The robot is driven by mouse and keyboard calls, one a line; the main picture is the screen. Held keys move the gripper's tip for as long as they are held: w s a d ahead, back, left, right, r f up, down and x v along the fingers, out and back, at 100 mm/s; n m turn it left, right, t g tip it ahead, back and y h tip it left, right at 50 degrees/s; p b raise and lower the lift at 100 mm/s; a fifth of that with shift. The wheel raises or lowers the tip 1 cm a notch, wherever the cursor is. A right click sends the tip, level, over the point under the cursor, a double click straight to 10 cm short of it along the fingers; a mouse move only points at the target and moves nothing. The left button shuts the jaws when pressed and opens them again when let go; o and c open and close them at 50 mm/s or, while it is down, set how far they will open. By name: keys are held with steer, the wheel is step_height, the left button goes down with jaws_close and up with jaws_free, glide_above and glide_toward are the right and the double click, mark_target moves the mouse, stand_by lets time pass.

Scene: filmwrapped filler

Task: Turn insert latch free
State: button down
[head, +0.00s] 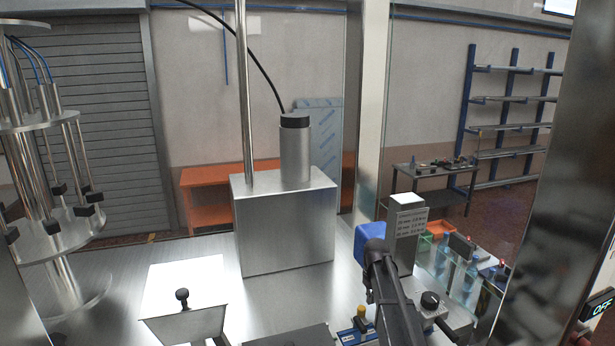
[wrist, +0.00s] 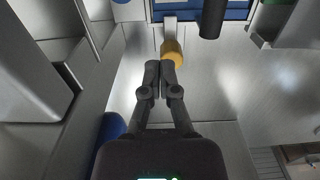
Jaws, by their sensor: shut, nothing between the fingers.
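A yellow knob-like piece, which looks like the insert latch (wrist: 172,52), sits just beyond my fingertips in the wrist view, at the end of a pale bar below a blue-framed part (wrist: 225,14). My gripper (wrist: 160,70) is shut and empty, its dark fingers together and pointing at the yellow piece. The tips look very close to its lower left edge; I cannot tell whether they touch. In the head view a small yellow piece (head: 362,311) on a blue part shows at the bottom, beside my dark arm. I cannot make out the fingertips there.
A steel box (head: 285,228) with a grey cylinder stands mid-deck. A white-topped hopper (head: 187,300) with a black knob is at front left. A labelled steel post (head: 406,235) and small bottles (head: 471,275) are at right. In the wrist view, a dark cylinder (wrist: 213,18) stands right of the yellow piece.

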mark_target(362, 309)
steer(key=shift+r, duration=0.45)
steer(key=shift+s+a+r+p, duration=0.25)
steer(key=shift+a+p, duration=0.1)
steer(key=shift+a, duration=0.25)
steer(key=shift+s+a+r+p, duration=0.15)
steer(key=shift+a+r+p, duration=0.15)
steer(key=shift+a, duration=0.3)
steer(key=shift+f, duration=0.3)
step_height(362, 309, down, 6)
steer(key=b, duration=0.7)
steer(key=shift+f, duration=0.25)
steer(key=shift+w, duration=0.5)
stand_by(0.6)
